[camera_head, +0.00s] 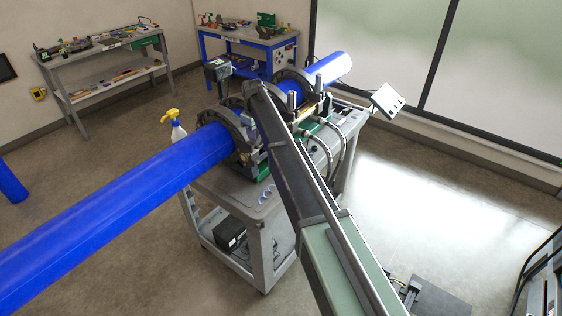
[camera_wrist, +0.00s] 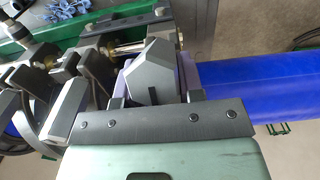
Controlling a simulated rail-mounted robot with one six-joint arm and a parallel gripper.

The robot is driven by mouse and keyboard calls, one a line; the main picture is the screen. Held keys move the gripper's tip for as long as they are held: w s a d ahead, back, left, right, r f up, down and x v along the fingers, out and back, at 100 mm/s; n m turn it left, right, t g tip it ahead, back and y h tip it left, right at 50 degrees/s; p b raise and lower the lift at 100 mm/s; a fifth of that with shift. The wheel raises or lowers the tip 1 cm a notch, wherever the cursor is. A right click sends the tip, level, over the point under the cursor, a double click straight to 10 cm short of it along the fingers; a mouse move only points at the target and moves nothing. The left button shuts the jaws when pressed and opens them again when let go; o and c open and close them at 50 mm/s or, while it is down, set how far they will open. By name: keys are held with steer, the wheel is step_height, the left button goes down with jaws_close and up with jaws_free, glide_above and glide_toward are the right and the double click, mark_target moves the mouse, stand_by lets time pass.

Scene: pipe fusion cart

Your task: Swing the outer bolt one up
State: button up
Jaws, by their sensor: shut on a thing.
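The fusion machine's clamps (camera_head: 241,143) stand on the grey cart around the blue pipe. In the wrist view my gripper (camera_wrist: 152,80) is at the clamp by the blue pipe (camera_wrist: 270,90). It is shut on a grey faceted block, which appears to be the head of the outer bolt (camera_wrist: 150,72). A brass-coloured rod (camera_wrist: 125,47) shows just beyond the block. The fingertips are partly hidden, and I cannot tell the bolt's exact tilt. In the head view my arm covers the gripper and the bolt.
The grey cart (camera_head: 268,208) carries a yellow-topped spray bottle (camera_head: 176,126), hoses (camera_head: 335,146) and a tilted control panel (camera_head: 387,101). The long blue pipe (camera_head: 110,212) runs out to the left. Workbenches (camera_head: 98,84) stand at the back. The floor right of the cart is mostly open.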

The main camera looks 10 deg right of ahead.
steer(key=shift+w+a+r, duration=0.15)
steer(key=shift+w+a, duration=0.15)
steer(key=shift+w, duration=0.15)
steer(key=shift+w+a+r, duration=0.15)
steer(key=shift+w+a, duration=0.55)
steer(key=shift+w, duration=0.05)
steer(key=o, duration=1.4)
step_height(320, 180, up, 9)
steer(key=p, duration=0.9)
